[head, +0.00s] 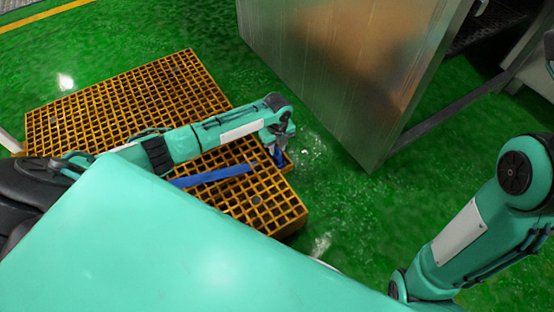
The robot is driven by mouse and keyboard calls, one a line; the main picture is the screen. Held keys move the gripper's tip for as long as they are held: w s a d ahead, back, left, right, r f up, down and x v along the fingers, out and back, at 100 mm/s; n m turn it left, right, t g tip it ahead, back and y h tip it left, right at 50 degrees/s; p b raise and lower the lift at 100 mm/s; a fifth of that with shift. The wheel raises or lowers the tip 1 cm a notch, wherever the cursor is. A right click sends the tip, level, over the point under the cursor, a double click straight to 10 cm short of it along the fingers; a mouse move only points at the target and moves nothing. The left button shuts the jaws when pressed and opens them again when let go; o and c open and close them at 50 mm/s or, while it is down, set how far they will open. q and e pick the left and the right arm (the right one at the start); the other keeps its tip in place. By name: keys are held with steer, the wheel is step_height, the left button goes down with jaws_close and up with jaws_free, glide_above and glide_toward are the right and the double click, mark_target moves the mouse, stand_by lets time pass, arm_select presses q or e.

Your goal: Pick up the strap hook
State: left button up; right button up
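A blue strap (215,175) lies across the yellow grating, partly hidden behind my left arm. A small blue piece (279,156) shows at the tip of my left gripper (280,148), near the grating's right edge. I cannot tell whether this piece is the strap hook or part of the gripper. My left gripper points down, and its fingers are too small and covered to show whether they are open or shut. My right arm comes in at the right, but its gripper is out of view.
The yellow grating (125,100) lies on a green floor (330,200). A large metal panel (340,70) stands just right of my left gripper. A metal frame bar (450,115) runs behind it. Open floor lies between the panel and my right arm.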

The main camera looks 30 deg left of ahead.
arm_select(q)
steer(key=f+b, duration=0.3)
steer(key=f, duration=0.1)
steer(key=shift+s+f, duration=0.15)
steer(key=shift+s, duration=0.05)
jaws_close()
